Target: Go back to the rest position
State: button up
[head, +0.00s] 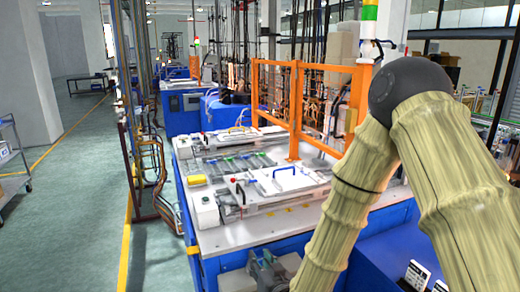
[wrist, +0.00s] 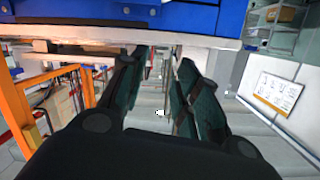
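The white worktop (head: 240,237) carries a fixture plate with a blue handle (head: 283,170). An orange guard frame (head: 295,105) stands along its right rear side. A cart (head: 12,165) is at far left. The green floor (head: 85,220) to the left has free room.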

jog(key=s+d+f+g+h, duration=0.1)
jog(key=s+d+f+g, duration=0.25)
jog(key=s+f, duration=0.35)
jog(key=s+d+f+m+g+h, duration=0.1)
jog(key=s+d+f+g, duration=0.1)
jog(key=s+d+f, duration=0.5)
jog(key=s+d+f+g+h, duration=0.1)
jog(key=s+d+f+g, duration=0.2)
jog(key=f, duration=0.8)
jog(key=s+d+f+g+h, duration=0.1)
jog(key=s+d+f+g, duration=0.2)
jog(key=s, duration=0.8)
jog(key=s+d+f+m+g+h, duration=0.1)
jog(key=s+d+f+g, duration=0.2)
jog(key=s, duration=0.8)
jog(key=d+f, duration=0.2)
jog(key=d, duration=0.1)
jog(key=shift+s+f+h, duration=0.3)
jog(key=shift+s+f, duration=0.1)
